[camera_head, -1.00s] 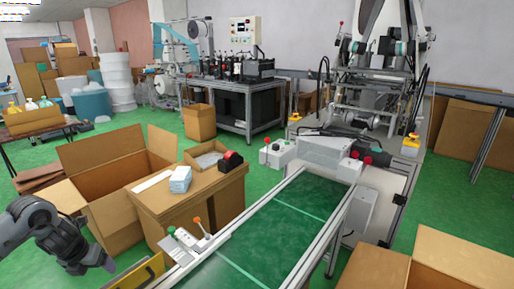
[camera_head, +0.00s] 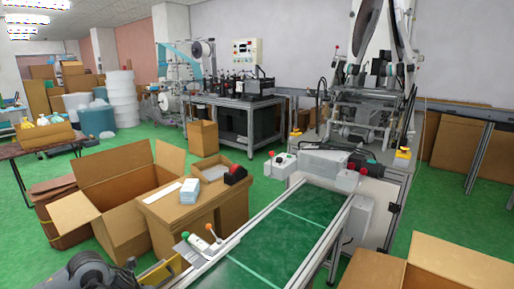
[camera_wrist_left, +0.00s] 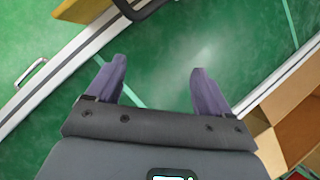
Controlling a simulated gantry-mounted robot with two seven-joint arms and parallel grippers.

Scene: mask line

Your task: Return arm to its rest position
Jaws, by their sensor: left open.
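My left arm shows at the bottom left corner of the head view, and its gripper (camera_head: 128,266) is low in the picture, partly cut off by the edge. In the left wrist view, the two purple-grey fingers of my left gripper (camera_wrist_left: 160,75) are spread apart with nothing between them. They hang above green surface, with a pale metal rail at the left. My right arm and right gripper are not in view.
The green conveyor (camera_head: 290,235) runs through the lower middle. A blue-white stack (camera_head: 189,191) sits on a cardboard box top, beside a large open carton (camera_head: 125,185). Another open carton (camera_head: 440,265) stands at lower right. A machine (camera_head: 365,110) stands behind the conveyor.

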